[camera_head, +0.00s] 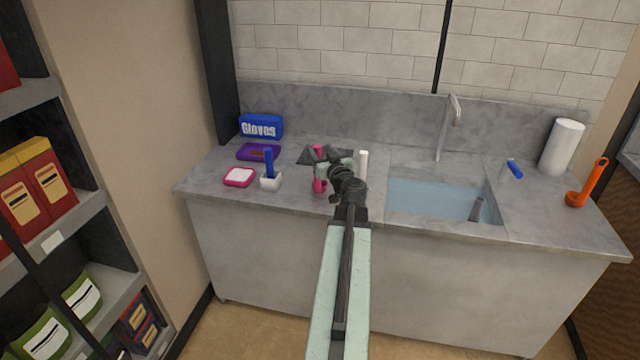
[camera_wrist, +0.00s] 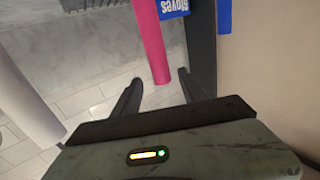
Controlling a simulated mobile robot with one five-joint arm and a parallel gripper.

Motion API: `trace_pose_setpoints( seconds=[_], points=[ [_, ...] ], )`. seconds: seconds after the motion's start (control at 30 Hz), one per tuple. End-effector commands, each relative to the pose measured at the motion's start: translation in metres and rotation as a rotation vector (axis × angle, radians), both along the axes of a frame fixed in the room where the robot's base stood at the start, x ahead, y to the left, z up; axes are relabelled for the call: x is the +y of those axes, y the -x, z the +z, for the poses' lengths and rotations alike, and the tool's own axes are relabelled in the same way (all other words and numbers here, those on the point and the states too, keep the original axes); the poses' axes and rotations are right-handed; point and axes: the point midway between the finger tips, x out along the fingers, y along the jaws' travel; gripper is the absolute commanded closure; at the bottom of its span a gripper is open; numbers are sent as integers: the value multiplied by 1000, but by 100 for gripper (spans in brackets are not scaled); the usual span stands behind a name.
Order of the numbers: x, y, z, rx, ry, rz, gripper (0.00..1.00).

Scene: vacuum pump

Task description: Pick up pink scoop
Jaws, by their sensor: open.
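The pink scoop (camera_head: 320,186) is on the counter near its front edge, partly hidden behind my gripper. A pink piece, likely its handle top, also shows higher up. In the wrist view its pink handle (camera_wrist: 149,35) reaches down from the top edge, its end appearing between my fingers. My gripper (camera_head: 336,168) is over the counter at the scoop, with its jaws open. In the wrist view the two dark fingers (camera_wrist: 160,79) are spread apart; I cannot tell whether either touches the handle.
A white cylinder (camera_head: 363,160) stands just right of my gripper, and the sink (camera_head: 440,200) is beyond it. To the left are a blue-handled brush in a white holder (camera_head: 270,182), a pink-rimmed dish (camera_head: 239,177), a purple item (camera_head: 258,152) and a blue gloves box (camera_head: 261,126).

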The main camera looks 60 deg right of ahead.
Motion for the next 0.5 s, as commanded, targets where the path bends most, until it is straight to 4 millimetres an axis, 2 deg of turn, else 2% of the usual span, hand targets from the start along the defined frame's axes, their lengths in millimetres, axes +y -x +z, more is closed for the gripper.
trace_pose_setpoints(
  seconds=[0.17,0.5],
  points=[
    [-6,-6,0,0,0,-1,50],
    [-34,-47,-2,0,0,0,50]
  ],
)
